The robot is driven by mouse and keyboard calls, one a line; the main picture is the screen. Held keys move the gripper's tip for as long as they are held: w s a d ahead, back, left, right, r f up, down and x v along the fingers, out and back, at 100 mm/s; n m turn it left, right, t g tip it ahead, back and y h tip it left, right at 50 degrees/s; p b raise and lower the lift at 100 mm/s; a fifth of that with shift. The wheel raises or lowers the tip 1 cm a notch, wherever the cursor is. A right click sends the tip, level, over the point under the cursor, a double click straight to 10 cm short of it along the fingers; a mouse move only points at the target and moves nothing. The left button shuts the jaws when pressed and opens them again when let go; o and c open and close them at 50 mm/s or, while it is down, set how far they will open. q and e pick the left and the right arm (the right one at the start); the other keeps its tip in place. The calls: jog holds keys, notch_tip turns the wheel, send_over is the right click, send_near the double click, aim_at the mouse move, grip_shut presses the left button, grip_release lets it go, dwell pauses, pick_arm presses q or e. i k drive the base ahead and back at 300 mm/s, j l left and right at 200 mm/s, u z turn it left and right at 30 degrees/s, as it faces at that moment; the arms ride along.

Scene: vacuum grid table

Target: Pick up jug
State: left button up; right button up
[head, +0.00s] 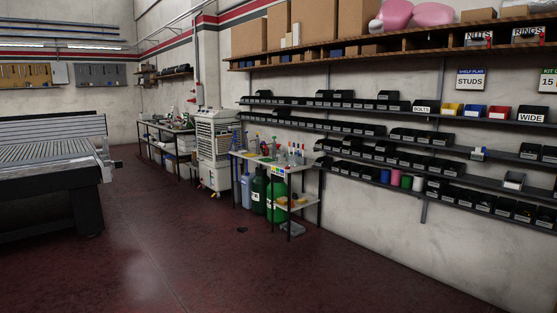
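Two dark green jug-like containers with pale labels stand under the small workbench in the middle of the head view. One green container (258,192) is on the left, and the other green container (280,205) is to its right, partly behind a bench leg. A pale blue container (246,190) stands left of them. I cannot tell which of these is the task's jug. All are some distance away across the floor. Neither of my grippers is in view.
The small workbench (264,162) holds bottles and small items. A white wheeled cabinet (214,150) stands left of it. A slatted grid table (50,155) is at the left. Shelves of black bins (360,128) line the right wall. The dark red floor (200,260) in front is mostly clear.

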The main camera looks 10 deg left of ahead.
aim_at(292, 158)
jog(key=i+u, duration=0.1)
jog(key=i, duration=6.2)
